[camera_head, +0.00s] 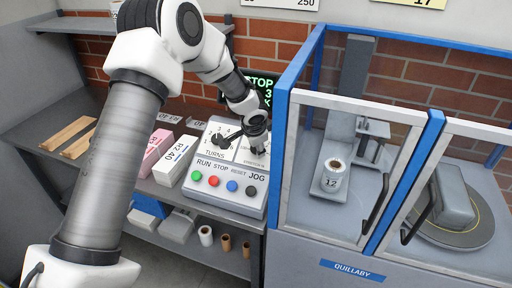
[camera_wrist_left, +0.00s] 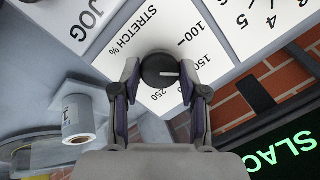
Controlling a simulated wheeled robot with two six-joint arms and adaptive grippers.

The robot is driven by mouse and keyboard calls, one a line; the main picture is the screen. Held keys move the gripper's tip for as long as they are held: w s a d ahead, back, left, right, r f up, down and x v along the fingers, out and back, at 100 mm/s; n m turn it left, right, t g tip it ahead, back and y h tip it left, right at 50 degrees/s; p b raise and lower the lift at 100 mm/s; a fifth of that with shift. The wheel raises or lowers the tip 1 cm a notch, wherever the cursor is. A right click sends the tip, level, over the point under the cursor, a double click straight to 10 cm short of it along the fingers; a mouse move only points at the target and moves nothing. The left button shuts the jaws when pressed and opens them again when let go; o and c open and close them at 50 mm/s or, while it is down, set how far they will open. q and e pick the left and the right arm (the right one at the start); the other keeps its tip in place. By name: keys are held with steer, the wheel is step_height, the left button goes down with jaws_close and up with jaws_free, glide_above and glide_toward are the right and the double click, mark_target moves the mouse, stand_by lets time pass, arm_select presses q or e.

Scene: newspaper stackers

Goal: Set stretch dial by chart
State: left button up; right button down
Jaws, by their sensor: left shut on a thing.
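The dark round stretch dial (camera_wrist_left: 158,68) sits on a white plate marked STRETCH %. My left gripper (camera_wrist_left: 161,82) is shut around it, one finger on each side. In the wrist view the dial's white line points right, roughly between the 150 and 200 marks; I cannot tell the exact value. In the head view my left gripper (camera_head: 257,132) covers most of the dial. A chart sheet (camera_head: 285,3) on the wall is cut off by the top edge, with only 250 readable. My right gripper is not in view.
The control box carries a TURNS dial (camera_head: 218,141) and green (camera_head: 197,176), red, blue and black buttons. A blue-framed machine (camera_head: 281,145) stands close on the right, with a roll (camera_head: 333,177) inside. Labelled boxes (camera_head: 175,160) and wood strips (camera_head: 68,132) lie left.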

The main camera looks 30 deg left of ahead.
arm_select(q)
steer(key=o, duration=0.9)
steer(key=shift+c, duration=0.2)
steer(key=shift+o, duration=1)
steer(key=shift+f, duration=0.1)
steer(key=shift+w+d, duration=0.1)
steer(key=shift+w, duration=0.1)
steer(key=v, duration=1.2)
steer(key=shift+f, duration=0.1)
steer(key=shift+s, duration=0.1)
